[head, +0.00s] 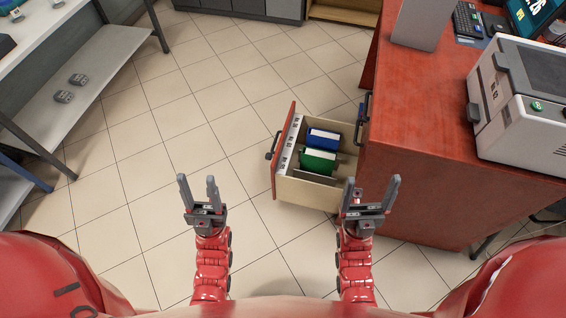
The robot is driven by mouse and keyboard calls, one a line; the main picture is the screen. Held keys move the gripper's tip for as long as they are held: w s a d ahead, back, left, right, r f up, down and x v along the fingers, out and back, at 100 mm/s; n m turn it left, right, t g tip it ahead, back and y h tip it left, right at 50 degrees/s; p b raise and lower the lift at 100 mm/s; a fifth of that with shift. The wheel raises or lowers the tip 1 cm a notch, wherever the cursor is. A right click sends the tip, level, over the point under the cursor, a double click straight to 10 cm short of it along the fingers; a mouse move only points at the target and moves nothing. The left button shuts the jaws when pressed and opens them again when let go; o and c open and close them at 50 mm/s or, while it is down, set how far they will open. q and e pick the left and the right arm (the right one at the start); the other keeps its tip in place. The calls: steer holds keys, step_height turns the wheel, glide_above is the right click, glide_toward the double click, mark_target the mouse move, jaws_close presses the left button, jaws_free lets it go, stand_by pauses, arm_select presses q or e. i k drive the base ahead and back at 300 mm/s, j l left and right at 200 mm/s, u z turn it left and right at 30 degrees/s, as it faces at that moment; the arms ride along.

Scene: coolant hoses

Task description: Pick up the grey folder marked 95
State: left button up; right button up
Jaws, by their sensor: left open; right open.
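No folder with a readable 95 shows in the head view. An open drawer (308,193) juts out from the red desk and holds a blue folder (322,138) and a green folder (317,161). A thin grey edge (313,177) shows in the drawer near its front side; I cannot tell whether it is a folder or a divider. My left gripper (197,180) is open and empty over the floor, left of the drawer. My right gripper (372,182) is open and empty, near the drawer's lower right corner in the picture.
The red desk (420,165) fills the right side, with a printer-like machine (520,95), a grey upright box (422,22) and a keyboard (466,20) on it. A grey shelf (90,75) stands at the left. The tiled floor (180,110) between is clear.

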mark_target(420, 24)
steer(key=i+j+z, duration=0.1)
steer(key=z, duration=0.25)
steer(key=j+z, duration=0.1)
steer(key=z, duration=0.3)
steer(key=i+j+z, duration=0.1)
steer(key=z, duration=0.25)
steer(key=i+j+z, duration=0.2)
steer(key=j+z, duration=0.25)
steer(key=j, duration=0.65)
steer(key=j+z, duration=0.4)
steer(key=j, duration=1.95)
